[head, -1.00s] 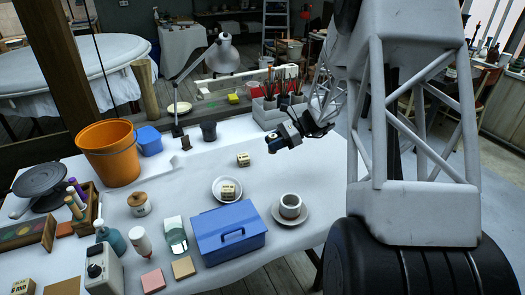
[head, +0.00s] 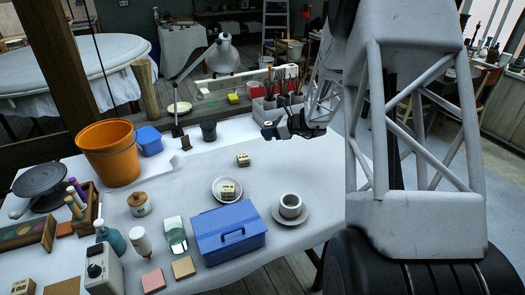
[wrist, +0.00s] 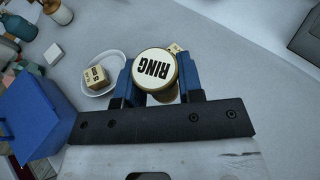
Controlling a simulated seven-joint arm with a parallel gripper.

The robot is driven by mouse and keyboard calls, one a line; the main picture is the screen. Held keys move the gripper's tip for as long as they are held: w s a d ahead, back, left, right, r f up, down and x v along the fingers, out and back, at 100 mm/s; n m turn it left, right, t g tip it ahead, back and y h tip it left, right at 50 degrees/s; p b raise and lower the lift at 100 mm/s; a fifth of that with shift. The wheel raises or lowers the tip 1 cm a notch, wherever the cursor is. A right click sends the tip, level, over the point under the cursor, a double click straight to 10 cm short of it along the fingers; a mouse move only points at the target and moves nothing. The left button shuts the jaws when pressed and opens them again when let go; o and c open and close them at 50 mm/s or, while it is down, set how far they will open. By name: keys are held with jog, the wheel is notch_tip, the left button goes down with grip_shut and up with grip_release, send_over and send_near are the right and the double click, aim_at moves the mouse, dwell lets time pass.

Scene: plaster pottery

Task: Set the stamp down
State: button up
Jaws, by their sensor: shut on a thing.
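In the wrist view, the stamp (wrist: 155,68) is a round piece with a cream face reading "RING" and a brass-coloured rim. My gripper (wrist: 157,84) is shut on it, a blue finger on each side, and the lettered face is turned to the wrist camera. In the head view, my gripper (head: 268,131) is above the back right of the white table (head: 320,165), in front of the grey caddy. The stamp cannot be made out there. The wrist view shows table surface beyond the stamp; its height above the table is unclear.
A lettered wooden block (head: 243,160) stands on the table, and another (head: 228,191) sits on a white saucer (head: 217,183). A blue box (head: 229,236) and a cup (head: 290,206) stand nearer. The grey caddy (head: 268,117) holds brushes. The table's right part is clear.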

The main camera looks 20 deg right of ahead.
notch_tip(320, 180, down, 12)
jog(key=shift+r, duration=0.25)
jog(key=w+d, duration=0.1)
jog(key=w, duration=0.4)
jog(key=w+d+f, duration=0.1)
jog(key=w+d, duration=0.1)
jog(key=w, duration=0.3)
jog(key=w+d, duration=0.1)
jog(key=w, duration=0.4)
jog(key=shift+w+d+f, duration=0.2)
jog(key=shift+d+f, duration=0.05)
jog(key=shift+f, duration=1.75)
jog(key=shift+f, duration=0.1)
jog(key=o, duration=0.9)
